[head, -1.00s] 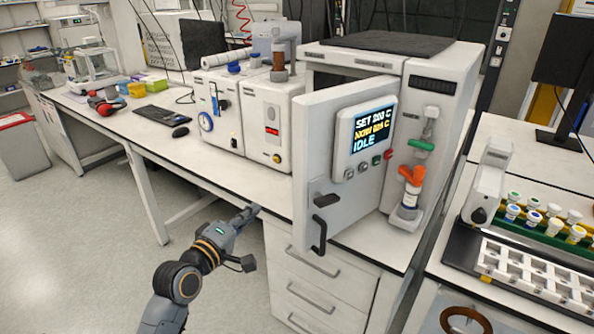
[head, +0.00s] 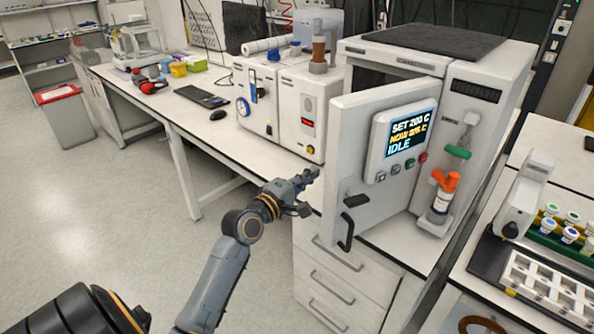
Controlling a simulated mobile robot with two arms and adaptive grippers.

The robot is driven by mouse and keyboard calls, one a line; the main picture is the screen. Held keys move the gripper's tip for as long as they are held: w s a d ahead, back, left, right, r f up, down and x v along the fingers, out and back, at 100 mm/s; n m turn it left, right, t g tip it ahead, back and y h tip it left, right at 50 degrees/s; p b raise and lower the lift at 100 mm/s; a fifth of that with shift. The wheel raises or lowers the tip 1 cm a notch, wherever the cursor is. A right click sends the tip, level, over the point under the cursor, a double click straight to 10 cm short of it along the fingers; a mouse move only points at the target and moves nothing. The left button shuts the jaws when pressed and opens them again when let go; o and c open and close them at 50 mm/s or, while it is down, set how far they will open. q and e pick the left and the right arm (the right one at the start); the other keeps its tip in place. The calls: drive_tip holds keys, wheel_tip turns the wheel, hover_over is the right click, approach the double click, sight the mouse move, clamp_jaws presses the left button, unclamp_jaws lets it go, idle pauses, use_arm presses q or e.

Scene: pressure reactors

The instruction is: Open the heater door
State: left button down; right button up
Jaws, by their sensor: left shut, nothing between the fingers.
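The heater (head: 492,120) is a large white unit on the bench with a dark top. Its white door (head: 352,150) stands partly open, swung out toward the front, with a dark gap behind its top edge. The door carries a lit display (head: 407,134) reading IDLE and a black bar handle (head: 346,232) low near its free left edge. My left gripper (head: 314,174) is shut and empty, just left of the door's free edge and above the handle. I cannot tell whether it touches the door. My right gripper is not in view.
White instruments (head: 295,110) stand on the bench left of the heater. A keyboard (head: 202,96) and mouse (head: 218,115) lie farther left. Drawers (head: 335,285) sit below the door. A bench with a vial rack (head: 565,235) is at right.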

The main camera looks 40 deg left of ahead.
use_arm(q)
drive_tip(key=shift+s+d+r, duration=0.1)
drive_tip(key=shift+s+d, duration=0.3)
drive_tip(key=shift+d, duration=0.45)
drive_tip(key=shift+d+p, duration=0.1)
drive_tip(key=shift+p, duration=0.2)
drive_tip(key=s+d+p, duration=0.1)
drive_tip(key=d, duration=0.1)
drive_tip(key=s+d+p, duration=0.1)
drive_tip(key=d, duration=0.1)
drive_tip(key=s+d+p, duration=0.1)
drive_tip(key=d+p, duration=0.1)
drive_tip(key=d, duration=0.1)
drive_tip(key=shift+r, duration=0.15)
drive_tip(key=shift+s+d, duration=0.1)
drive_tip(key=shift+d, duration=0.1)
drive_tip(key=shift+a+f, duration=0.1)
drive_tip(key=shift+f, duration=0.1)
